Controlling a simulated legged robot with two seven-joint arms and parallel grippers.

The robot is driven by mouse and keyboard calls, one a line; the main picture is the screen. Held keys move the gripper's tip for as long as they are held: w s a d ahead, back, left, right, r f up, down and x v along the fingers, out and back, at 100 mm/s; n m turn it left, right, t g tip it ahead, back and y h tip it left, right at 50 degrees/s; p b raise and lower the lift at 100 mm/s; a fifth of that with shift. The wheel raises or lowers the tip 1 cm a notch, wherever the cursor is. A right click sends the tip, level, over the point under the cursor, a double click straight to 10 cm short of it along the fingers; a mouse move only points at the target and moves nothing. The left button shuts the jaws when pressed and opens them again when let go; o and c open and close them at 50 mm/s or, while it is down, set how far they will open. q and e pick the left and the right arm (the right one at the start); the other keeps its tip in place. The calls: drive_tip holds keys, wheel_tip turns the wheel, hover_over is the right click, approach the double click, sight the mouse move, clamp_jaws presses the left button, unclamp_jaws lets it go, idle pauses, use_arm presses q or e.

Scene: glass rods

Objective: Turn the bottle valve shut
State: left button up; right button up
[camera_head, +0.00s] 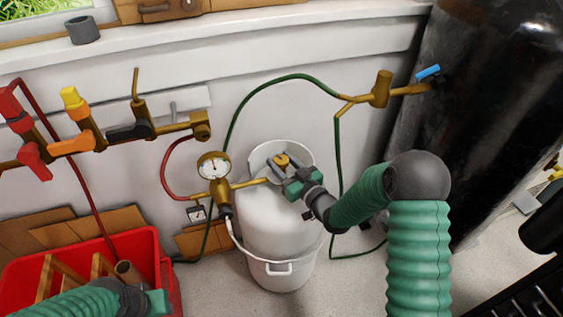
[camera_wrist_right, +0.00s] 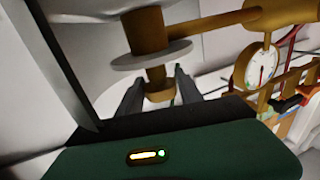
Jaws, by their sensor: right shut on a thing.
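My right gripper (camera_head: 278,163) reaches in from the right and is shut on the valve. In the right wrist view the brass valve knob (camera_wrist_right: 160,92) sits between the two grey fingers, below a grey disc (camera_wrist_right: 150,55). My left gripper (camera_head: 158,302) is at the bottom left edge by the red crate; its fingers cannot be made out.
A red crate (camera_head: 155,250) with wooden pieces is at lower left. Brass pipes with red, yellow and black valve handles run along the left wall. A green hose (camera_head: 290,77) arches behind the bottle. A large black tank (camera_head: 470,110) stands at right.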

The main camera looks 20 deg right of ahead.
drive_tip(key=m+h, duration=0.1)
drive_tip(key=h, duration=0.1)
drive_tip(key=m+h, duration=0.2)
drive_tip(key=h, duration=0.1)
drive_tip(key=shift+a+r+t, duration=0.1)
drive_tip(key=shift+a+t, duration=0.05)
drive_tip(key=shift+t, duration=0.25)
drive_tip(key=m+h, duration=0.3)
drive_tip(key=h, duration=0.1)
drive_tip(key=m+g+h, duration=0.2)
drive_tip(key=h, duration=0.2)
drive_tip(key=m+g+h, duration=0.2)
drive_tip(key=m+h, duration=0.1)
drive_tip(key=h, duration=0.1)
drive_tip(key=shift+p, duration=0.35)
drive_tip(key=m+g+h, duration=0.2)
drive_tip(key=shift+m+g+h, duration=0.3)
drive_tip(key=shift+m, duration=0.1)
drive_tip(key=shift+m+g, duration=0.3)
drive_tip(key=shift+w+r+h, duration=0.1)
drive_tip(key=shift+r+h, duration=0.05)
drive_tip(key=shift+h, duration=0.25)
drive_tip(key=o, duration=1.4)
